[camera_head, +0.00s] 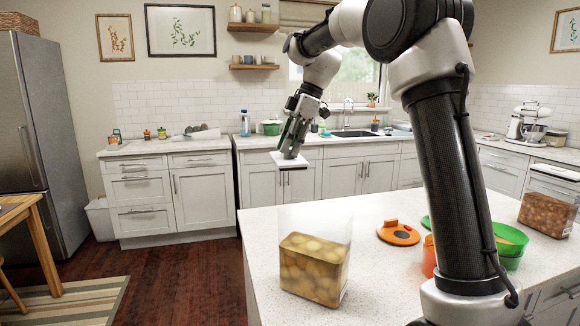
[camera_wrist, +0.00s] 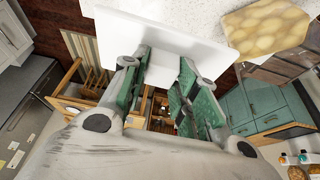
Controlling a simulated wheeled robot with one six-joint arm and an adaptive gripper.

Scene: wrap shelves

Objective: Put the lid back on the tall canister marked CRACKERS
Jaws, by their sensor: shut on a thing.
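My gripper (camera_head: 292,150) is shut on a flat white square lid (camera_head: 290,160), held in the air beyond the island's far left edge. The wrist view also shows the lid (camera_wrist: 165,32) at the fingers (camera_wrist: 162,85). An open clear container (camera_head: 314,268) with round yellowish pieces stands upright at the front left of the island, below and nearer than the lid. It also shows at the top right of the wrist view (camera_wrist: 266,28). Another clear container (camera_head: 547,213) with brownish pieces stands at the right. I can read no CRACKERS marking on either.
The pale island top (camera_head: 375,275) is bare around the yellowish container. An orange round lid (camera_head: 398,234), an orange item (camera_head: 429,257) and a green bowl (camera_head: 510,244) stand to its right, near my arm. A back counter (camera_head: 180,149) runs along the wall.

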